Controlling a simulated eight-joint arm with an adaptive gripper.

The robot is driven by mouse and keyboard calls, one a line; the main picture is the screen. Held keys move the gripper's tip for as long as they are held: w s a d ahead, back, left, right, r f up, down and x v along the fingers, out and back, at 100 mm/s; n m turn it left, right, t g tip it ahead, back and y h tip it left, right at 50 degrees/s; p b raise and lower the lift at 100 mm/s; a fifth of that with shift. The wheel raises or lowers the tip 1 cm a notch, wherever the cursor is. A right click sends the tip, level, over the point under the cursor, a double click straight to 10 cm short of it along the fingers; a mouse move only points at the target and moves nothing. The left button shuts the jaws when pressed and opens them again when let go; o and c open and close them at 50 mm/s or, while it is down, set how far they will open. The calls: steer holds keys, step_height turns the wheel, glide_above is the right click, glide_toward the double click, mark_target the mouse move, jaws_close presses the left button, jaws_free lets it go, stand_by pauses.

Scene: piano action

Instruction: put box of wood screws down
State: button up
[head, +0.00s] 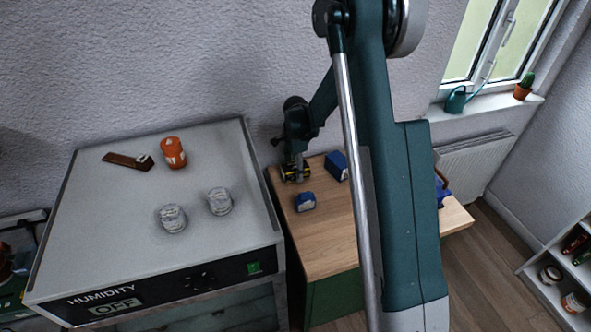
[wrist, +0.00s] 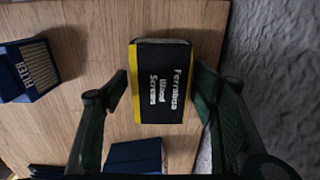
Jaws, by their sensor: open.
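The box of wood screws (wrist: 160,82) is black with yellow edges and white lettering in the wrist view. It appears to rest flat on the wooden tabletop (wrist: 75,110), near the wall. My gripper (wrist: 161,78) is open, with one finger on each side of the box and a small gap showing at each side. In the head view my gripper (head: 293,163) is low over the back left corner of the wooden table (head: 328,243). The box (head: 296,176) is partly hidden beneath it there.
A blue filter box (wrist: 27,70) lies left in the wrist view. Two blue boxes (head: 305,201) (head: 336,166) stand near my gripper. The grey humidity cabinet (head: 110,222) on the left carries an orange jar (head: 173,153) and two pale jars (head: 172,218) (head: 219,201). The table front is clear.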

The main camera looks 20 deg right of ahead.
mark_target(295, 167)
steer(key=shift+r, duration=0.2)
step_height(295, 167, up, 12)
stand_by(0.7)
stand_by(0.6)
steer(key=s+a+r+n+t, duration=0.35)
steer(key=s+r+n, duration=0.55)
steer(key=s+r, duration=1)
steer(key=s+a+n+t, duration=0.1)
steer(key=s+n, duration=0.3)
steer(key=s, duration=0.7)
steer(key=s+a+n+t, duration=0.2)
steer(key=s+n, duration=0.3)
steer(key=s, duration=0.6)
steer(key=shift+r+t, duration=0.2)
steer(key=shift+t, duration=0.15)
